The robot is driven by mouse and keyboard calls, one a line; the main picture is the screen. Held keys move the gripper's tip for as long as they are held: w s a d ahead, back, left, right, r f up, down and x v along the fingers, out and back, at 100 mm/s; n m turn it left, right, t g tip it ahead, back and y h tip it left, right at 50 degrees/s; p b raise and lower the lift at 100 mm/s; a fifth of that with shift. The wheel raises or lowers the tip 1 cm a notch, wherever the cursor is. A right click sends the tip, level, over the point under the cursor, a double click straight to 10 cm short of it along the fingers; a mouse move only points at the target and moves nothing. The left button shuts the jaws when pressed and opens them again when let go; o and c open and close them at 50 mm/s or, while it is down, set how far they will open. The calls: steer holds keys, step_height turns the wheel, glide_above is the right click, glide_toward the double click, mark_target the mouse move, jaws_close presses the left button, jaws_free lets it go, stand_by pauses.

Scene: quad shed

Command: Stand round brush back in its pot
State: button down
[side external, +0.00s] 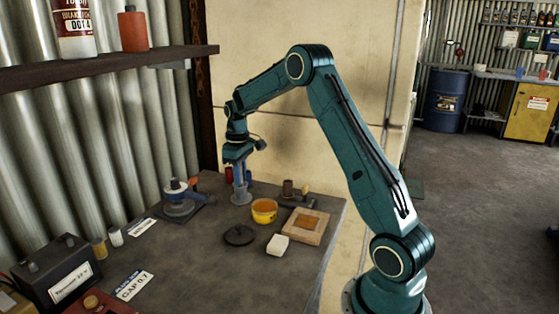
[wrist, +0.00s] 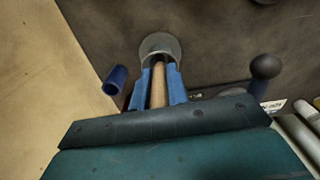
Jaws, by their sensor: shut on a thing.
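My gripper (side external: 240,180) points straight down at the back of the bench. In the wrist view its two blue fingers (wrist: 158,78) are shut on the round brush's pale wooden handle (wrist: 158,88). A grey round pot (side external: 241,197) stands directly below the fingers in the side view. The pot also shows just beyond the fingertips in the wrist view (wrist: 155,41). The handle runs toward the pot's mouth and overlaps it in the picture. The brush's far end is hidden, so I cannot tell how deep it sits or whether it touches the bottom.
A yellow tub (side external: 264,216), a black disc (side external: 239,235), a white block (side external: 278,245) and a wooden tray (side external: 319,228) lie in front and right. A blue cylinder (wrist: 116,78) is close beside the fingers. A dark knob-topped tool (wrist: 265,66) is on the other side.

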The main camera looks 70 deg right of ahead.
stand_by(0.4)
steer(key=c, duration=0.9)
jaws_free()
steer(key=shift+r, duration=0.1)
steer(key=shift+r, duration=3.35)
